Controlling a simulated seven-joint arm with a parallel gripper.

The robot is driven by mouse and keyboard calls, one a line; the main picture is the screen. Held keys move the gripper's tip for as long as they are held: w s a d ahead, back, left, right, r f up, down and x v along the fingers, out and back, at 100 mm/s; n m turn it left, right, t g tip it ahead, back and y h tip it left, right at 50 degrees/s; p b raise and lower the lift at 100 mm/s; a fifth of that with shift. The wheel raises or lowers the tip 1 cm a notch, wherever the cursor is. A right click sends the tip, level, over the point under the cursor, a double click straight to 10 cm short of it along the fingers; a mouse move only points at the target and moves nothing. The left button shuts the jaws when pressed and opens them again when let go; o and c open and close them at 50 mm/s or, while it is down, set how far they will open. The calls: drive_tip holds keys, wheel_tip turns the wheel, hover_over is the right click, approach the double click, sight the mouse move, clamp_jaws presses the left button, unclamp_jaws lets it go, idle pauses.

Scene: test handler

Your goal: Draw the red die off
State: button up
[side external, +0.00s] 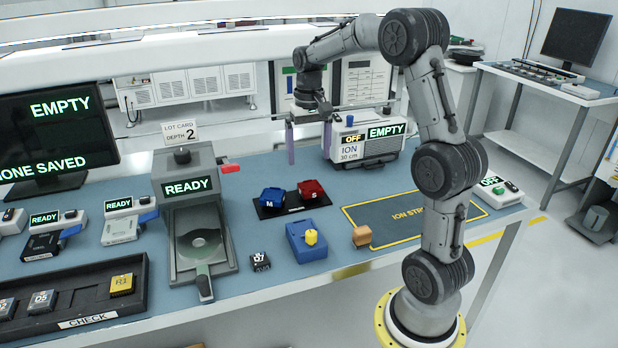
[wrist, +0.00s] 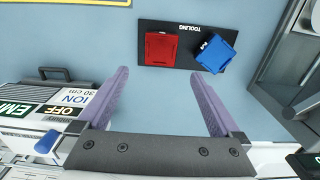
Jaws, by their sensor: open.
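A red block (side external: 311,190) marked S sits on a black tooling mat (side external: 293,210), beside a blue block (side external: 272,197) marked M. In the wrist view, the red block (wrist: 161,48) lies ahead of the fingertips on the left part of the mat (wrist: 183,25), and the blue block (wrist: 216,53) sits turned at an angle on its right. My gripper (side external: 309,160) is open and empty, its purple fingers pointing down above the bench behind the mat. In the wrist view, my gripper (wrist: 160,76) is apart from both blocks.
An ion blower (side external: 365,140) reading OFF and EMPTY stands close to the gripper. A grey READY station (side external: 190,187) is left of the mat. A blue box with a yellow knob (side external: 310,240), a small black die (side external: 260,261) and an orange-brown block (side external: 362,236) are in front.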

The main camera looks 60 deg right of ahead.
sight(309, 184)
wheel_tip(309, 184, down, 10)
drive_tip(key=shift+r, duration=0.25)
drive_tip(key=shift+c, duration=0.3)
drive_tip(key=c, duration=1.5)
